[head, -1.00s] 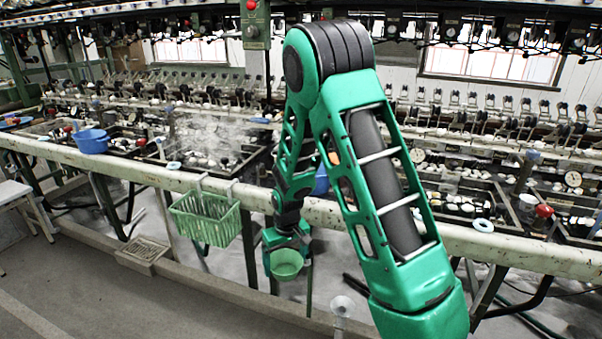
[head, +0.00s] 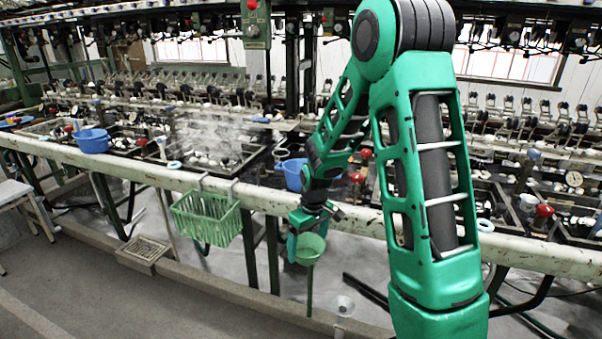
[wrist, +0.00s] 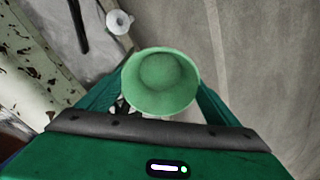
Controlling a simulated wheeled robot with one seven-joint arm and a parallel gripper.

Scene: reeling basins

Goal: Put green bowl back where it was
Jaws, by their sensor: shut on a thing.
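The green bowl (head: 311,246) is in my gripper (head: 303,236), which is shut on it. In the head view the bowl hangs in front of the pale rail, to the right of the green basket. In the wrist view the green bowl (wrist: 161,82) shows its round rim and its inside, between the fingers of my gripper (wrist: 160,108). The exact contact of the fingers on the bowl is hidden there.
A green basket (head: 207,218) hangs from the long pale rail (head: 110,171). A blue basin (head: 92,141) and another blue basin (head: 293,174) sit among the reeling basins. A small white funnel-like piece (wrist: 119,21) is below. Open floor lies at lower left.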

